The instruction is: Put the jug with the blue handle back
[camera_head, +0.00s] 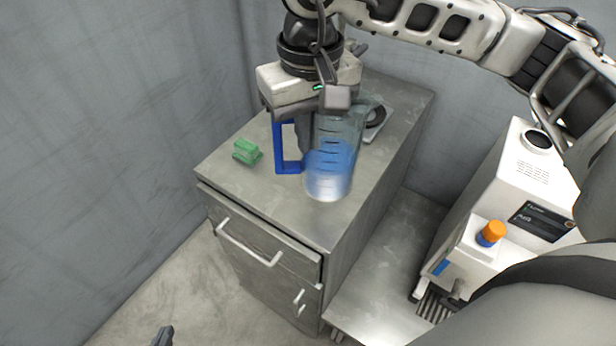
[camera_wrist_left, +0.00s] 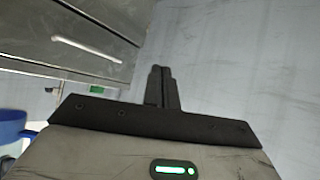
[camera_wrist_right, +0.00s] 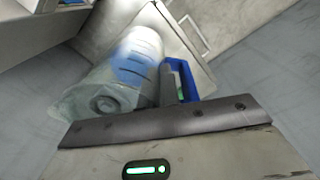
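The jug (camera_wrist_right: 125,70) and handle (camera_wrist_right: 189,80) also show in the right wrist view. I cannot tell whether the jug's base touches the cabinet top. My left gripper (camera_head: 163,336) is low at the left, empty; its fingers (camera_wrist_left: 161,85) are together in the left wrist view.
A green block (camera_head: 247,152) lies on the cabinet top at the left. A flat plate with a dark round part (camera_head: 375,118) sits behind the jug. A white machine with an orange cap (camera_head: 493,232) stands right on a lower metal table (camera_head: 385,285). The cabinet's front corner is clear.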

